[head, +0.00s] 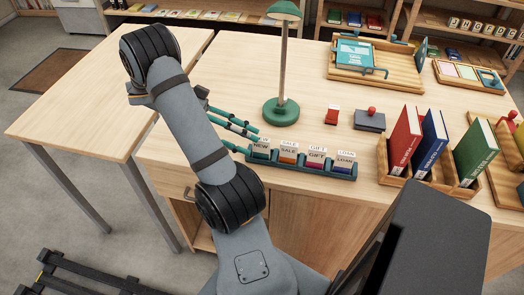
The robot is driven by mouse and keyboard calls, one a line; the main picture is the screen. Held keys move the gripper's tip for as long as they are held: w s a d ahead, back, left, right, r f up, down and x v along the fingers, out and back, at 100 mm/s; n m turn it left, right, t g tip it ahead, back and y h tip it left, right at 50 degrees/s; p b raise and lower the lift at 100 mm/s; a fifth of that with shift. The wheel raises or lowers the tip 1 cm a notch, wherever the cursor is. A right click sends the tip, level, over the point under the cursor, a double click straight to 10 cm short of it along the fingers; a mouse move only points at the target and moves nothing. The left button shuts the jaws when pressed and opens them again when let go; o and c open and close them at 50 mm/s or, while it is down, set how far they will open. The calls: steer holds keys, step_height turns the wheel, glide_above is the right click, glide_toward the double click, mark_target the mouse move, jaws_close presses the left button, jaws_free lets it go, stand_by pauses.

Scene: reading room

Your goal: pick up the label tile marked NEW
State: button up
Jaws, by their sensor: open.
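The tile marked NEW (261,145) stands upright at the left end of a teal rack (303,169) on the desk. It has a white lettered face, with a dark green part below it. To its right in the same rack stand the tiles SALE (288,150), GIFT (316,156) and LOAN (344,160). My gripper (253,141) reaches in from the left, with its fingertips close to the left end of the rack at the NEW tile. It is open. I cannot tell whether a finger touches the tile.
A green lamp (282,110) stands just behind the rack. A red stamp (332,116) and a dark pad (370,121) lie behind it to the right. A wooden book holder (393,180) stands right of the rack. The left table (85,95) is clear.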

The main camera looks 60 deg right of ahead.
mark_target(262, 146)
steer(key=x, duration=0.4)
steer(key=shift+s+d+f, duration=0.1)
steer(key=shift+s+f, duration=0.15)
steer(key=shift+c, duration=0.8)
jaws_close()
